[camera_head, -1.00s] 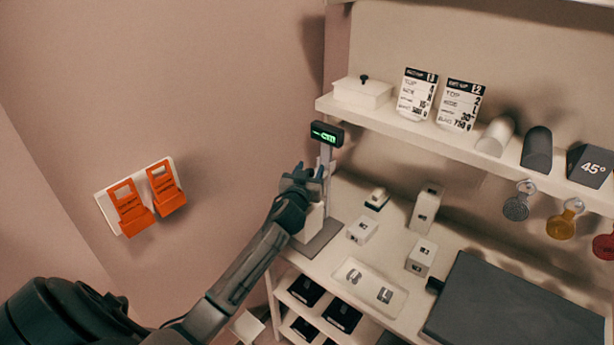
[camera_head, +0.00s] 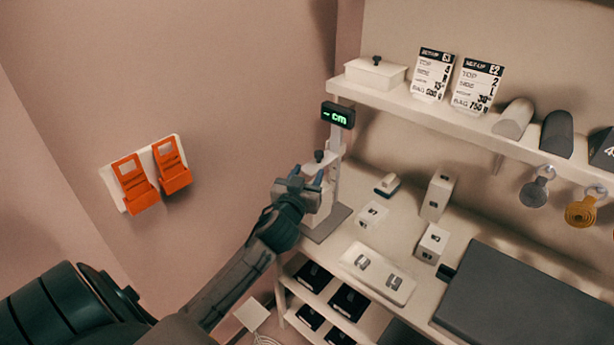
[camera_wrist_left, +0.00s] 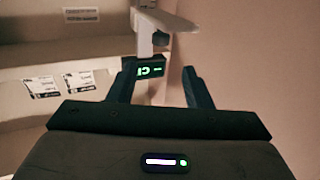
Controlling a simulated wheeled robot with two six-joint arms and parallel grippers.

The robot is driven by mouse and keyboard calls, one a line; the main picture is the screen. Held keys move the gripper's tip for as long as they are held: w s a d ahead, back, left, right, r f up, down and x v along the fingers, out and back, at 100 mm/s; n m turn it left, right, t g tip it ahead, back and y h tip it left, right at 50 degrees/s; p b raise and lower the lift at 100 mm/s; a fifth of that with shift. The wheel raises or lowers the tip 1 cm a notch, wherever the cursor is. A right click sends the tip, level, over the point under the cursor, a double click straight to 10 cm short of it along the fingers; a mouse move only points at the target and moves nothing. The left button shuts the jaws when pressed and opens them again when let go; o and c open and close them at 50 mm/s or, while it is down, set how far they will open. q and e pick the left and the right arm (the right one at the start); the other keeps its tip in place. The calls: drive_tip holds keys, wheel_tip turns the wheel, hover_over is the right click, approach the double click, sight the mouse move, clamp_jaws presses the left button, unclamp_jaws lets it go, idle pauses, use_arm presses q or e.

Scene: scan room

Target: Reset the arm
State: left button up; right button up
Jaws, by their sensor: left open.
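My left arm comes in from the lower left in the head view, and its gripper (camera_head: 298,180) is in front of the measuring stand (camera_head: 335,160) at the left end of the table. The gripper is open, and I see nothing held in it. In the left wrist view the two fingers (camera_wrist_left: 160,85) are apart, with the stand's green-lit display (camera_wrist_left: 150,71) showing between them. In the head view that display (camera_head: 338,115) reads "- cm". The gripper hides part of the stand. I cannot tell whether it touches the stand. My right gripper is not in view.
The table holds several small white blocks (camera_head: 432,243), a white tray (camera_head: 400,297) and a dark flat slab (camera_head: 520,305). A shelf (camera_head: 400,98) above carries a lidded box (camera_head: 375,74) and cards.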

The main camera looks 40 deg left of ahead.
use_arm(q)
drive_tip(key=shift+f, duration=0.1)
drive_tip(key=s+d+f+g+h, duration=0.1)
drive_tip(key=s+d+f+g, duration=0.15)
drive_tip(key=s+f, duration=0.3)
drive_tip(key=s+d+f+g, duration=0.1)
drive_tip(key=s+f+g, duration=0.2)
drive_tip(key=s+f, duration=0.25)
drive_tip(key=s+d+f+m+g+h, duration=0.1)
drive_tip(key=s+d+f+m+g, duration=0.15)
drive_tip(key=s, duration=0.45)
drive_tip(key=s+d+f+m+g+h, duration=0.1)
drive_tip(key=s+d+f+g+h, duration=0.15)
drive_tip(key=s, duration=0.45)
drive_tip(key=s+d+f+m+g, duration=0.1)
drive_tip(key=s+d+f+g, duration=0.25)
drive_tip(key=s, duration=0.35)
wheel_tip(320, 180, down, 31)
drive_tip(key=a+g, duration=0.1)
drive_tip(key=a, duration=0.2)
drive_tip(key=s+f+g, duration=0.1)
drive_tip(key=s+f, duration=1.6)
drive_tip(key=s, duration=0.2)
drive_tip(key=shift+a+f, duration=0.35)
drive_tip(key=shift+f, duration=0.05)
